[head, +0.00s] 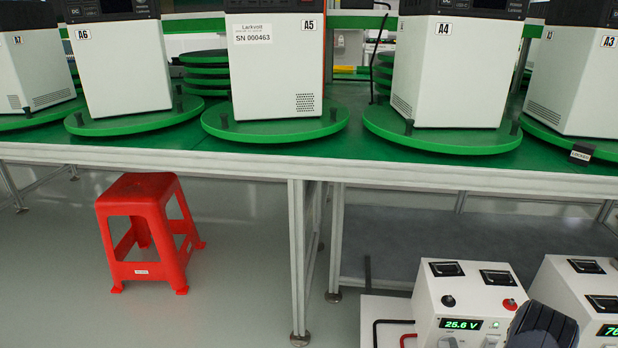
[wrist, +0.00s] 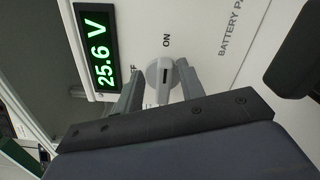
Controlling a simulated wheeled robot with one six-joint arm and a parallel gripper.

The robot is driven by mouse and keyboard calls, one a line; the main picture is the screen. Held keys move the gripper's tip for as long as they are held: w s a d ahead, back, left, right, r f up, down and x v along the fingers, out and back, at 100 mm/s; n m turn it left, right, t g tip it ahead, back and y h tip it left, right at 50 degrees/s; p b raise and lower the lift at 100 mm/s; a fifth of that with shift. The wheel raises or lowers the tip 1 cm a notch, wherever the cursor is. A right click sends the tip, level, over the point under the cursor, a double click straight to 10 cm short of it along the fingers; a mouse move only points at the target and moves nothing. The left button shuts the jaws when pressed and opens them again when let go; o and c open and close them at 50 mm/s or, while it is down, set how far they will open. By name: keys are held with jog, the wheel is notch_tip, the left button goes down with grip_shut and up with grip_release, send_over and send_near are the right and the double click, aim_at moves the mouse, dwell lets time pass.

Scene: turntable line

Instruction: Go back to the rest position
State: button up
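My gripper (wrist: 160,68) is open in the wrist view, its two grey fingers apart. A round grey knob (wrist: 158,84) sits on a white panel between and just beyond the fingertips, with a gap visible on the left side; contact on the right cannot be told. In the head view, the white battery pack (head: 467,300) with the same reading stands at the lower right. A dark part of my arm shows in front of its right side; the fingers are hidden there.
A second white pack (head: 567,278) stands close on the right. Above is a long green-topped table (head: 180,140) with several white units on green turntables (head: 275,127). A red stool (head: 140,195) stands at left. The floor between stool and packs is clear, except for table legs.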

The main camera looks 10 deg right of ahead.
jog(key=shift+r+n, duration=0.15)
jog(key=shift+n, duration=0.95)
jog(key=shift+a, duration=0.1)
